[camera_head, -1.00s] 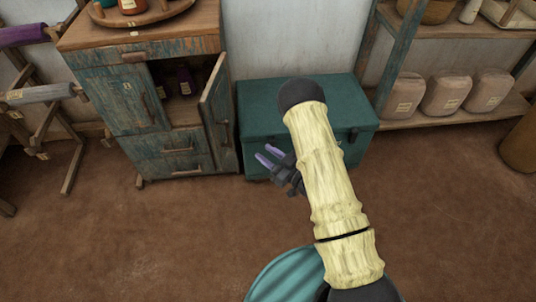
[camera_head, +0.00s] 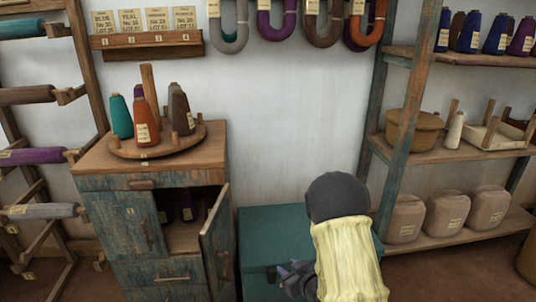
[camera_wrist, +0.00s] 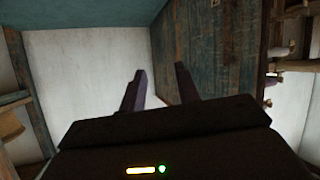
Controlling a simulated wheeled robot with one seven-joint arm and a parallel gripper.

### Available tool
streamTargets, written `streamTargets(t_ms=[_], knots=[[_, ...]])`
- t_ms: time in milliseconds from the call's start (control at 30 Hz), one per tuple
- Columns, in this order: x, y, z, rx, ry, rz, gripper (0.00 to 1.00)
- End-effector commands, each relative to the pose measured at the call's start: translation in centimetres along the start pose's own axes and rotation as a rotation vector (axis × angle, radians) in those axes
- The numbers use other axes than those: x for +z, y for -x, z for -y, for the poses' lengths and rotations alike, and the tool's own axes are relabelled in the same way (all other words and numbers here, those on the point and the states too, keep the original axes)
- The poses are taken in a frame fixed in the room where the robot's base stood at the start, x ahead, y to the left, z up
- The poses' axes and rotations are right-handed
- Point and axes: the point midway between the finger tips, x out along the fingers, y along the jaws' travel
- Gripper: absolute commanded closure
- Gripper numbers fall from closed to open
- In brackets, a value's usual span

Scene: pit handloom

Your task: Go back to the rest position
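My gripper (camera_head: 290,272) shows low in the head view, in front of the teal chest (camera_head: 258,225), partly hidden by my pale arm. In the wrist view my gripper (camera_wrist: 162,85) has its two purple fingers apart, with nothing between them. Beyond the fingers the wrist view shows a pale wall (camera_wrist: 90,70) and worn blue-green wood (camera_wrist: 205,45).
A worn cabinet (camera_head: 150,183) with its right door (camera_head: 217,240) ajar stands left of the chest. A round wooden tray (camera_head: 125,152) on top carries several yarn cones. Shelves (camera_head: 460,153) with sacks, a basket and cones stand at right. Yarn racks stand at left.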

Motion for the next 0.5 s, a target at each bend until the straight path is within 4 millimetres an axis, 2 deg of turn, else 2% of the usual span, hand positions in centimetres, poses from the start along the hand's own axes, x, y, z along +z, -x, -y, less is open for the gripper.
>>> streamTargets(t_ms=[100, 233, 367, 500], knots=[[-0.7, 1.9, -1.8, 0.073, -0.031, 0.109, 0.68], [-0.9, 4.6, -3.2, 0.142, -0.082, 0.238, 0.68], [-0.9, 7.9, -3.8, 0.198, -0.147, 0.366, 0.68], [-0.7, 11.9, -3.7, 0.241, -0.229, 0.502, 0.68]])
